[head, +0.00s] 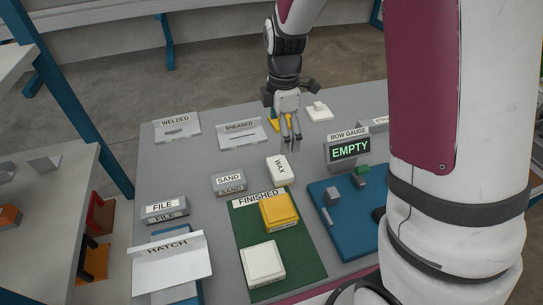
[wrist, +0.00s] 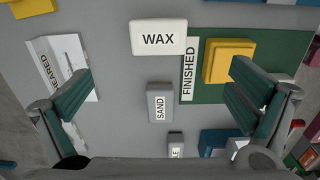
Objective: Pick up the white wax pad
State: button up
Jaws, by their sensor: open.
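The white wax pad (head: 279,170) lies on the grey table, marked WAX, just behind the green FINISHED mat. In the wrist view the wax pad (wrist: 158,37) is at top centre, flat and fully visible. My gripper (head: 291,143) is open and empty above the table, behind the pad in the head view. In the wrist view my gripper (wrist: 160,88) has its two fingers spread wide at left and right, and the pad is not between the fingertips.
The grey SAND block (head: 228,183) stands left of the pad. The green mat (head: 305,252) holds a yellow block (head: 279,212) and a white block (head: 263,263). The bow gauge (head: 348,151) reads EMPTY at right. FILE block (head: 165,212), HATCH cover (head: 170,265) and SHEARED plate (head: 241,134) also stand on the table.

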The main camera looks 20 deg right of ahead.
aim_at(280, 167)
jog(key=f, duration=1.4)
jog(key=shift+w+f, duration=0.2)
jog(key=shift+f, duration=0.1)
jog(key=c, duration=1.3)
jog(key=shift+c, duration=0.2)
notch_tip(280, 167, up, 10)
jog(key=shift+r, duration=0.1)
